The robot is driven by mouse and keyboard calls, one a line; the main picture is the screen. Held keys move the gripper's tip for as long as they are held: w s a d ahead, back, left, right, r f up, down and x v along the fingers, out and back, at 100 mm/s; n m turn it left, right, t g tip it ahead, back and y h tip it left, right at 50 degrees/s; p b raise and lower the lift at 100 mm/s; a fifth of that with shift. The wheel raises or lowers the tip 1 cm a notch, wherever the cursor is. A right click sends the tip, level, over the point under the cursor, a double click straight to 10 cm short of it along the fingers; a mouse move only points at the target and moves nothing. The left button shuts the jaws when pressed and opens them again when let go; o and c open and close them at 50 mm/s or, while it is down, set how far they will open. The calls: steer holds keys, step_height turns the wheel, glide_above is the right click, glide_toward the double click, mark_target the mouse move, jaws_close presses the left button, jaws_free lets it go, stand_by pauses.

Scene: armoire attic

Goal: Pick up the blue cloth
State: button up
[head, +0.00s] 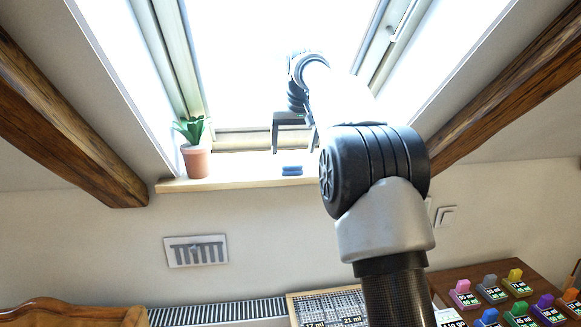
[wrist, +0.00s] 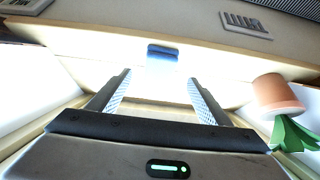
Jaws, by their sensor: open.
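The blue cloth (head: 292,170) is a small folded bundle lying on the window sill (head: 235,183) below the skylight. In the wrist view the blue cloth (wrist: 162,52) shows beyond the fingertips, roughly centred between them. My gripper (head: 294,148) is above the cloth in the head view, with its fingers pointing down toward the sill. In the wrist view my gripper (wrist: 159,77) is open, with nothing between its fingers. It is apart from the cloth.
A potted plant (head: 196,160) stands on the sill left of the cloth; its terracotta pot (wrist: 277,95) is at the right in the wrist view. A wall vent (head: 196,251) is below. A table with several coloured blocks (head: 463,292) is at lower right.

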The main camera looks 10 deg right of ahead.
mark_target(291, 160)
steer(key=x, duration=0.3)
steer(key=p+x, duration=0.1)
steer(key=x, duration=0.2)
steer(key=shift+w, duration=0.55)
steer(key=c, duration=1.1)
steer(key=shift+c, duration=0.2)
